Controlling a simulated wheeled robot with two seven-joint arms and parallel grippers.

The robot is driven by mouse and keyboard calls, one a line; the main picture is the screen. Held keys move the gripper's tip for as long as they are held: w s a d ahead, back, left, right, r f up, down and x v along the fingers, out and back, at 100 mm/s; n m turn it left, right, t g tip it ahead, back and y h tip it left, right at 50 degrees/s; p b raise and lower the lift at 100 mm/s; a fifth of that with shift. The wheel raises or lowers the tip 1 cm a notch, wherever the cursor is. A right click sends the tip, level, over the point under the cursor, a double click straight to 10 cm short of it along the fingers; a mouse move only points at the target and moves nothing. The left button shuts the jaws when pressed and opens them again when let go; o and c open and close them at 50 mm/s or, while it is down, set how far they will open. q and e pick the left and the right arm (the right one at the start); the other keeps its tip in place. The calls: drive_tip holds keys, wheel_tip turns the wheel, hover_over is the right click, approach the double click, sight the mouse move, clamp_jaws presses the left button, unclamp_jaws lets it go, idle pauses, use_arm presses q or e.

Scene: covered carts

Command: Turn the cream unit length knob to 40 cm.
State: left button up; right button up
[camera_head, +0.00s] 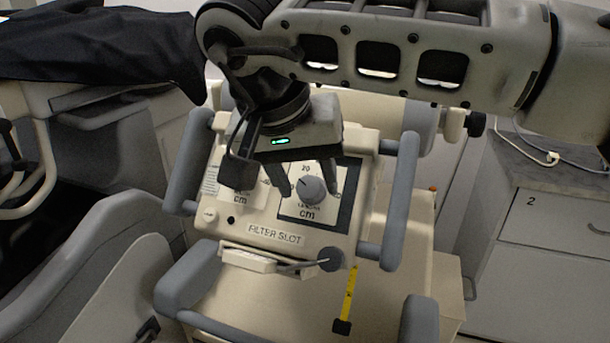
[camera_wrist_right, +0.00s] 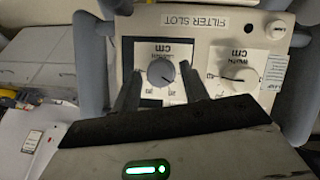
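The cream unit (camera_head: 265,236) has a front panel with a "FILTER SLOT" label. Its grey, round length knob (camera_head: 312,190) sits on a white dial plate with a dark border; a "20" shows above it. The knob's mark seems to point to the upper left, but the exact reading is too small to tell. My right gripper (camera_head: 307,181) comes from above, its fingers apart on either side of the knob. The right wrist view shows the panel upside down, with the length knob (camera_wrist_right: 161,73) between the open fingers and visible gaps at both sides. My left gripper is out of view.
A second knob, for width (camera_wrist_right: 240,75), is beside the length knob, mostly hidden by my gripper in the head view. Grey handles (camera_head: 400,200) flank the panel. A yellow tape (camera_head: 349,295) hangs below. Black cloth (camera_head: 100,45) covers a cart at left; a cabinet (camera_head: 540,255) stands right.

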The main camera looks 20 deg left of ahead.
drive_tip(key=c, duration=0.7)
